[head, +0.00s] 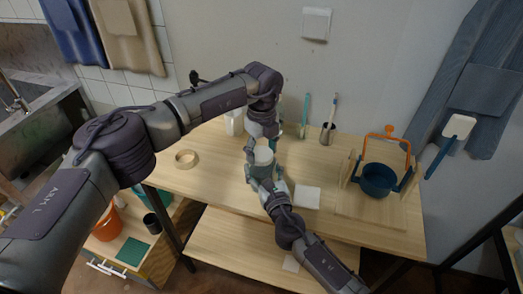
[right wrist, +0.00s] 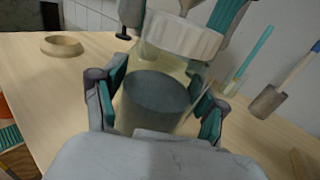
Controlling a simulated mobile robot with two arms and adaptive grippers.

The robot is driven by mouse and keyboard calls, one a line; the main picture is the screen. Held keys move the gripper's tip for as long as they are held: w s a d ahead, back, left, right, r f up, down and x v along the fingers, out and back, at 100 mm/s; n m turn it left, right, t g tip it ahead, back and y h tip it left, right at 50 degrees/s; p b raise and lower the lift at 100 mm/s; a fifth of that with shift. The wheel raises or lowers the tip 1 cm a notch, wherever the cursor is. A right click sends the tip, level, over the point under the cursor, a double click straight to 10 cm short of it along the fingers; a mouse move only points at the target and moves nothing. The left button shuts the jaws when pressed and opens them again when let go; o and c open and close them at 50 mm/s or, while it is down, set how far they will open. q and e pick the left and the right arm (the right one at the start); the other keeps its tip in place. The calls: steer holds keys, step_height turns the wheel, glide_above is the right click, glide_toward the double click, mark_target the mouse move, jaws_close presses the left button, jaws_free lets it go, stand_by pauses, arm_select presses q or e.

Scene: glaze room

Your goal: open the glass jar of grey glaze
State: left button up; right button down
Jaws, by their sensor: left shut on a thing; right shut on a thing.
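The glass jar (right wrist: 152,112) of grey glaze stands between the teal-padded fingers of my right gripper (right wrist: 160,100), which is shut on its body. Dark grey glaze fills the lower part, with clear glass above. A white ribbed lid (right wrist: 183,36) sits at the top of the jar; I cannot tell whether it is still seated or slightly raised. My left gripper (right wrist: 182,12) comes from above, shut on the lid. In the head view, the jar (head: 263,157) is over the middle of the table, partly hidden by both grippers.
The wooden table (head: 215,155) holds a tan ring (head: 186,158) at left and a white tile (head: 306,196) right of the jar. A cup with a brush (head: 327,134) stands behind. A blue pot (head: 379,180) with an orange handle is at right on a board.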

mark_target(262, 153)
arm_select(q)
steer(key=n, duration=0.7)
steer(key=shift+w, duration=0.1)
steer(key=shift+r, duration=0.3)
steer(key=shift+r, duration=0.85)
steer(key=shift+r, duration=2)
arm_select(e)
jaws_free()
steer(key=shift+s, duration=0.1)
